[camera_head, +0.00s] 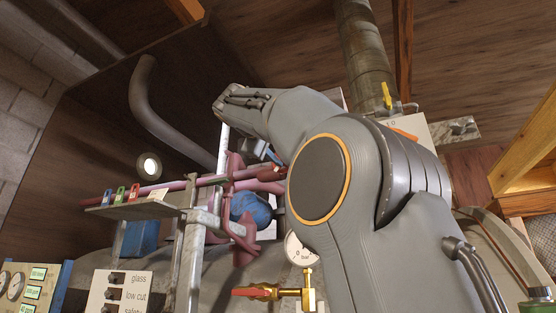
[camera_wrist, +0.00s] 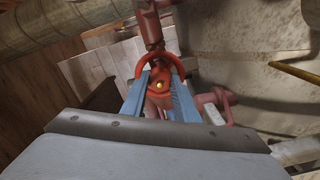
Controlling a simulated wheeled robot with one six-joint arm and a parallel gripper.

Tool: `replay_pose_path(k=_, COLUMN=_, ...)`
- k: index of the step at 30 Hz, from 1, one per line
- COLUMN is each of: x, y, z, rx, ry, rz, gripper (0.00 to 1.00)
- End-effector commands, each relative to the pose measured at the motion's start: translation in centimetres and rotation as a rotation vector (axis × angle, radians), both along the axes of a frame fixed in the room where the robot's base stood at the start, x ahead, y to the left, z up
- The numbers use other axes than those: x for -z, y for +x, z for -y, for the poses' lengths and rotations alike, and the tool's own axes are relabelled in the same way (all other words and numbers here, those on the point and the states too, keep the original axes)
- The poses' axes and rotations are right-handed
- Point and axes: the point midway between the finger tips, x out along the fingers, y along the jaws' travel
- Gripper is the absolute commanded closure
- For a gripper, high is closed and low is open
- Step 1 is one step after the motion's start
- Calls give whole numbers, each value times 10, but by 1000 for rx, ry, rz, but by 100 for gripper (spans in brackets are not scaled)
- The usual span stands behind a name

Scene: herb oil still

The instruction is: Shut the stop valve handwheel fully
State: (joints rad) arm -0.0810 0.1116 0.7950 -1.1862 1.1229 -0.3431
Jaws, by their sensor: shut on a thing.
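The fingers cover part of the ring's sides and lower rim. In the head view, my grey arm covers the right middle, and the handwheel and fingertips cannot be made out behind it.
A pressure gauge (camera_head: 300,250) and a brass valve with a red lever (camera_head: 258,292) stand close below my arm. A large grey pipe (camera_wrist: 60,27) crosses the wrist view's upper left. A pale tank wall (camera_wrist: 260,60) fills its right.

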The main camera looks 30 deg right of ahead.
Motion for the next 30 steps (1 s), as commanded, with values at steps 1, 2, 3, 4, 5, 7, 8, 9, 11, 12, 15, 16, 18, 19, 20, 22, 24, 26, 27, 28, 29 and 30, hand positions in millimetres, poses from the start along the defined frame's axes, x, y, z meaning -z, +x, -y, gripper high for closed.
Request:
replay_pose_path(k=1, x=3, y=1, z=0, rx=0, ry=27, rz=33, gripper=95)
replay_pose_path(k=2, x=3, y=1, z=0, rx=0, ry=45, rz=55, gripper=95)
replay_pose_path(k=3, x=3, y=1, z=0, rx=1, ry=69, rz=84, gripper=95)
replay_pose_path(k=4, x=3, y=1, z=0, rx=1, ry=88, rz=108, gripper=95)
replay_pose_path(k=5, x=3, y=1, z=0, rx=1, ry=104, rz=129, gripper=95)
replay_pose_path(k=7, x=3, y=1, z=0, rx=1, ry=145, rz=183, gripper=95)
replay_pose_path(k=8, x=3, y=1, z=0, rx=2, ry=163, rz=205, gripper=95)
replay_pose_path(k=9, x=3, y=1, z=0, rx=2, ry=186, rz=234, gripper=95)
replay_pose_path(k=11, x=3, y=1, z=0, rx=1, ry=220, rz=280, gripper=95)
replay_pose_path(k=12, x=3, y=2, z=0, rx=1, ry=244, rz=310, gripper=95)
replay_pose_path(k=15, x=3, y=2, z=0, rx=1, ry=303, rz=384, gripper=95)
replay_pose_path(k=16, x=4, y=2, z=0, rx=1, ry=321, rz=407, gripper=95)
replay_pose_path(k=18, x=3, y=1, z=-1, rx=1, ry=362, rz=460, gripper=95)
replay_pose_path(k=19, x=4, y=2, z=0, rx=2, ry=379, rz=481, gripper=95)
replay_pose_path(k=20, x=4, y=2, z=-1, rx=2, ry=397, rz=504, gripper=95)
replay_pose_path(k=22, x=4, y=2, z=-1, rx=3, ry=438, rz=557, gripper=95)
replay_pose_path(k=24, x=4, y=2, z=-1, rx=3, ry=477, rz=608, gripper=95)
replay_pose_path(k=26, x=3, y=2, z=-1, rx=2, ry=512, rz=653, gripper=95)
replay_pose_path(k=27, x=4, y=2, z=-1, rx=2, ry=536, rz=683, gripper=95)
replay_pose_path(k=28, x=4, y=2, z=-1, rx=2, ry=553, rz=706, gripper=95)
replay_pose_path(k=29, x=3, y=2, z=-1, rx=2, ry=571, rz=729, gripper=95)
replay_pose_path(k=30, x=4, y=3, z=-1, rx=2, ry=595, rz=759, gripper=95)
